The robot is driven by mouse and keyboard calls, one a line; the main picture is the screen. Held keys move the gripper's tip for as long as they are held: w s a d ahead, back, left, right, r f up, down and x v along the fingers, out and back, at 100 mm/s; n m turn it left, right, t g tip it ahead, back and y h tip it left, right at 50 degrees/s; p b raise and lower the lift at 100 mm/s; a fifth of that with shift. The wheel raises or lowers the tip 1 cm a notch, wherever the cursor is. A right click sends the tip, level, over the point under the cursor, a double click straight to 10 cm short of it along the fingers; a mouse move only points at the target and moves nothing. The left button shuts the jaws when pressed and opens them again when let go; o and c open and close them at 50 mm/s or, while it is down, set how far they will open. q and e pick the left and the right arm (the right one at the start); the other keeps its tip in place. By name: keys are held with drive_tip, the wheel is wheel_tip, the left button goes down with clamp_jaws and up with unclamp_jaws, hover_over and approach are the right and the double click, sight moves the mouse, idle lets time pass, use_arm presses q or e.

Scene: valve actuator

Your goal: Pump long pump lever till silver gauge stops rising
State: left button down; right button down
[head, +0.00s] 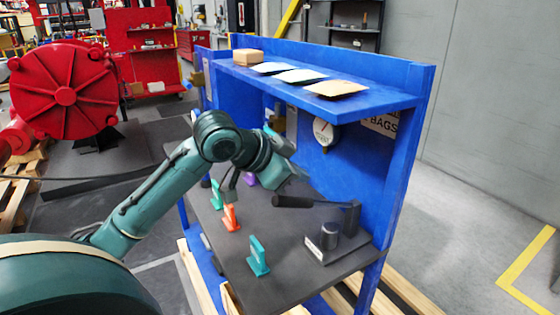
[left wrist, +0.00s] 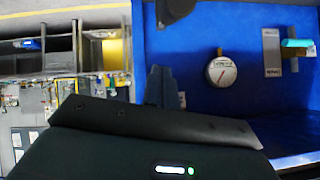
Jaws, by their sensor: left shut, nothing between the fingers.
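The long pump lever (head: 312,203) has a thick black handle and lies nearly level, running left from its dark upright on the pump base (head: 323,246) at the right end of the bench. The round white-faced gauge with a silver rim (head: 325,131) is on the blue back panel. It also shows in the left wrist view (left wrist: 222,72), with a thin needle whose reading is too small to make out. My left gripper (head: 291,179) is shut and empty, just above the free end of the handle. I cannot tell whether it touches the lever. My right gripper is out of view.
On the dark bench top (head: 285,280) stand a teal handle (head: 258,257), an orange handle (head: 231,217) and another teal handle (head: 216,194). A blue shelf (head: 320,82) with a box and flat packets overhangs the bench.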

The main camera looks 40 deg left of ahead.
sight(291, 199)
use_arm(q)
drive_tip(key=f, duration=0.3)
drive_tip(key=shift+w+a+f, duration=0.2)
drive_tip(key=shift+a, duration=0.1)
drive_tip(key=shift+s+a+f, duration=0.15)
drive_tip(key=shift+a+f, duration=0.1)
drive_tip(key=shift+f, duration=0.25)
drive_tip(key=shift+f+b, duration=0.15)
drive_tip(key=shift+b, duration=0.15)
